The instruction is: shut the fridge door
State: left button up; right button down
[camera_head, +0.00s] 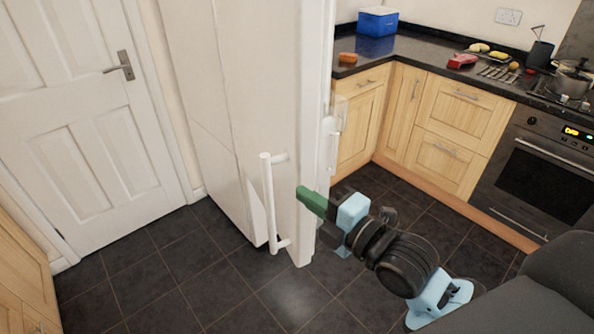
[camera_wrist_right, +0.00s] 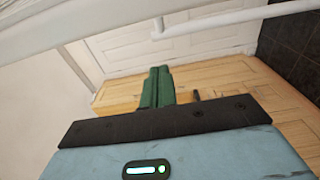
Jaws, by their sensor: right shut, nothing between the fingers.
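The white fridge (camera_head: 190,90) stands in the middle of the head view. A tall white door panel (camera_head: 262,90) on it faces me, with a white vertical bar handle (camera_head: 268,200) low on it. I cannot tell how far the door stands open. My right gripper (camera_head: 305,197) is shut and empty, its green fingertips in front of the panel's right part, right of the handle. Whether they touch it is unclear. In the right wrist view the closed green fingers (camera_wrist_right: 158,86) show below the white handle bar (camera_wrist_right: 235,18). My left gripper is not in view.
A second white handle (camera_head: 333,140) shows at the fridge's right edge. Wooden cabinets (camera_head: 460,110) and an oven (camera_head: 540,175) stand to the right, under a dark worktop. A white room door (camera_head: 70,110) is at left. The dark tiled floor (camera_head: 190,270) is clear in front.

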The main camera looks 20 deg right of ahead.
aim_at(297, 171)
jog(key=w, duration=0.2)
jog(key=w+p, duration=0.1)
jog(key=w, duration=0.4)
jog(key=shift+w+d, duration=0.3)
jog(key=shift+w, duration=0.1)
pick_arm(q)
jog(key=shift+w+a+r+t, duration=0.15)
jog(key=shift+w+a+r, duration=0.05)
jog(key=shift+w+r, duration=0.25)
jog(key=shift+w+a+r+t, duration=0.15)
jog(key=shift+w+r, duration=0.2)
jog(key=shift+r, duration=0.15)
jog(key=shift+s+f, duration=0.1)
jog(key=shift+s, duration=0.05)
